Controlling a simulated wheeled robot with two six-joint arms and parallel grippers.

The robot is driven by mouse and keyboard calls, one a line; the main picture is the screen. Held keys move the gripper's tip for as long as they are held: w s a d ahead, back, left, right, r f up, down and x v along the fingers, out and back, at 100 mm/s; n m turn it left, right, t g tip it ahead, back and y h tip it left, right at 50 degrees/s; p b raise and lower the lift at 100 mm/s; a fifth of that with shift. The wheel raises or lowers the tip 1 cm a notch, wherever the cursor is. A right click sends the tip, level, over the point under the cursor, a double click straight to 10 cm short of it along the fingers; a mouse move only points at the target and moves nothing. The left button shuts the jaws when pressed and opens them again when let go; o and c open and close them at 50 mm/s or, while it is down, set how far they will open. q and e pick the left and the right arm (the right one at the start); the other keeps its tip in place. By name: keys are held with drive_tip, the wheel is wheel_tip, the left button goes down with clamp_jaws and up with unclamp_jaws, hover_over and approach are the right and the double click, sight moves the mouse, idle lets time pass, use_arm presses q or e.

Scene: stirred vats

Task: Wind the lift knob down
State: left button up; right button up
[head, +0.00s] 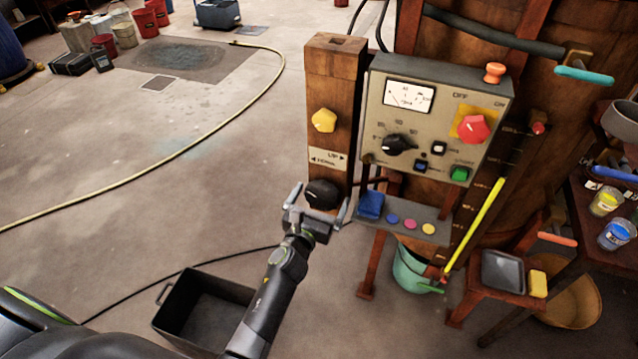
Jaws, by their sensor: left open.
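A wooden post (318,93) stands left of the control box. It carries a yellow knob (323,120) higher up and a black round knob (322,192) low down. A label plate (327,159) reading "UP" with arrows sits between them. The knob under the label looks like the lift knob. My left gripper (320,199) is open, with one finger on each side of the black knob. Whether the fingers touch it cannot be told. My right gripper is not in view.
The control box (440,95) with a meter, a black dial, a red knob and a green button stands just right of the post. A small shelf (440,222) juts out below it. A dark open bin (200,310) is on the floor below my left arm. The floor to the left is mostly clear, crossed by a yellow hose (215,128).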

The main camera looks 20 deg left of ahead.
use_arm(q)
drive_tip(key=shift+w, duration=0.25)
drive_tip(key=shift+s+d+r, duration=0.1)
drive_tip(key=shift+d+r, duration=0.05)
drive_tip(key=c, duration=1)
drive_tip(key=shift+o, duration=0.2)
drive_tip(key=shift+n, duration=0.3)
